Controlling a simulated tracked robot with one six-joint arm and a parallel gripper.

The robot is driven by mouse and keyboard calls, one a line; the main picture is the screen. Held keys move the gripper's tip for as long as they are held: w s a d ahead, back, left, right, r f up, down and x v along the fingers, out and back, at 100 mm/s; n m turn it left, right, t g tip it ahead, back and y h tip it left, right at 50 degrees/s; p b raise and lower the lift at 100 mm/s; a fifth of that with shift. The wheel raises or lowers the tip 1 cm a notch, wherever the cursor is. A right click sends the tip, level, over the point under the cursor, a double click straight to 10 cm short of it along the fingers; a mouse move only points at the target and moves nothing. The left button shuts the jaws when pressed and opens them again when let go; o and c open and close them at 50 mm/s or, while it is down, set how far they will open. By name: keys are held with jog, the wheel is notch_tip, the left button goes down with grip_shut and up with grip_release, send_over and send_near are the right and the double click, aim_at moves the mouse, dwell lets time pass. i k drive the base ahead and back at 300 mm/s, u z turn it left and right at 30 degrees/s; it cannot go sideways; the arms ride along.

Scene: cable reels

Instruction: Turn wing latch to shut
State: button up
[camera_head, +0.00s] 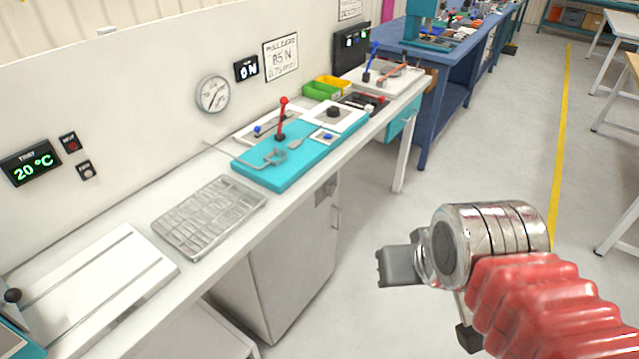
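My gripper (400,266) is at the lower right, over the open floor and clear of the bench. Its grey end points left, and no held object shows. The finger gap is not clear from this angle. I cannot pick out the wing latch for certain. A small dark fitting (329,187) sits high on the white cabinet (285,270) front under the bench, above a slim handle (336,217). It is too small to tell its shape or turn. The cabinet door looks closed.
The white bench (130,230) runs along the wall. It carries a metal grid plate (209,215), a teal fixture (262,172) with an upright red lever (281,118), and green and yellow bins (321,90). A blue workbench (452,100) stands beyond. The floor (480,170) is clear.

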aim_at(330, 190)
jog(key=u, duration=0.5)
jog(key=i, duration=0.8)
jog(key=u, duration=0.55)
